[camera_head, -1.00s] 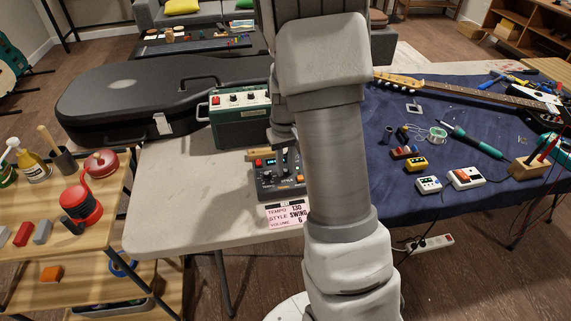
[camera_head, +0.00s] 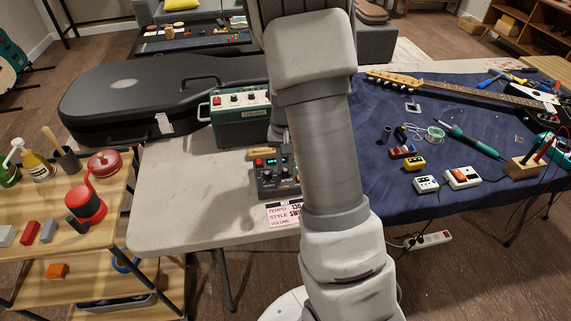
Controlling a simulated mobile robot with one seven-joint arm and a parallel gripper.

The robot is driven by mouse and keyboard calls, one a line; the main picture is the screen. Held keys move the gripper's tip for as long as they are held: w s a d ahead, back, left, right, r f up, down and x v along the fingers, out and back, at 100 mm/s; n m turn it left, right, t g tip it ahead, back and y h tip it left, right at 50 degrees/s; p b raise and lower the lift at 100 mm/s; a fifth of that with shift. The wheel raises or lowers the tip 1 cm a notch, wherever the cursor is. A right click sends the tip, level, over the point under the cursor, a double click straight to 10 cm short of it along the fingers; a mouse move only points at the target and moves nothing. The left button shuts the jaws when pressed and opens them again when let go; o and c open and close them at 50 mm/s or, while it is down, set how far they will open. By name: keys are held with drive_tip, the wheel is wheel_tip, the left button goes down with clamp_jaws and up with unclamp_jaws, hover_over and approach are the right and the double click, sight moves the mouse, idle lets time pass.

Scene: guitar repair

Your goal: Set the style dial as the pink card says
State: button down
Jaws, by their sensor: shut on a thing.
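The dark drum machine (camera_head: 266,182), with a small lit display, a red button and several knobs, sits at the front edge of the pale table. My arm covers its right side. The pink card (camera_head: 281,214) lies in front of it. It reads tempo, style and volume; the start "SW" shows beside style, and my arm hides the rest. My gripper (camera_head: 279,134) shows only as a grey part of the hand left of my arm, just beyond the machine's upper right. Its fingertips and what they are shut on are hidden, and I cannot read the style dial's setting.
A green amplifier (camera_head: 238,117) stands behind the machine, beside a black guitar case (camera_head: 130,97). A wooden block (camera_head: 261,153) lies between amplifier and machine. A blue mat (camera_head: 385,180) with pedals, a soldering iron and a guitar lies right. The pale table's left front (camera_head: 180,205) is clear.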

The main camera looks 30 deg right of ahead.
drive_tip(key=c, duration=0.8)
unclamp_jaws()
drive_tip(key=shift+o, duration=0.2)
drive_tip(key=shift+r, duration=0.1)
wheel_tip(320, 180, up, 17)
drive_tip(key=p, duration=0.3)
drive_tip(key=shift+r+p, duration=0.15)
drive_tip(key=shift+p, duration=0.2)
